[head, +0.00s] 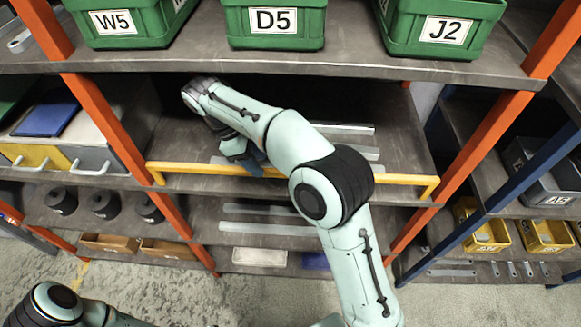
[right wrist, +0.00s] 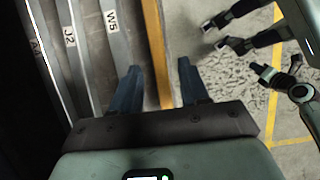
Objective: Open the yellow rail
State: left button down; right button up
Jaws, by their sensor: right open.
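The yellow rail (head: 300,177) runs across the front of the middle shelf, with a bent end at each side. It also shows in the right wrist view (right wrist: 154,45) as a yellow bar. My right gripper (head: 256,165) reaches down to the rail, left of its middle, partly hidden by my arm in the head view.
Galvanized brackets (head: 345,129) lie on the shelf behind the rail; labelled ones show in the right wrist view (right wrist: 118,45). Green bins (head: 275,43) stand on the shelf above. Orange uprights (head: 105,120) (head: 460,175) flank the bay. Floor (head: 240,300) is open in front.

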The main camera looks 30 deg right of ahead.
jog(key=s+d, duration=0.1)
jog(key=d, duration=0.1)
jog(key=s+d+b, duration=0.1)
jog(key=d, duration=0.1)
jog(key=s+d, duration=0.1)
jog(key=d, duration=0.1)
jog(key=shift+s+d+f, duration=0.15)
jog(key=shift+s, duration=0.25)
jog(key=shift+b+x, duration=0.5)
jog(key=shift+x, duration=0.55)
pick_arm(q)
jog(key=s+f, duration=0.2)
jog(key=f, duration=0.1)
jog(key=shift+s+f, duration=0.2)
jog(key=shift+s, duration=0.2)
pick_arm(e)
jog(key=shift+d+f, duration=0.15)
jog(key=shift+f, duration=0.2)
grip_shut()
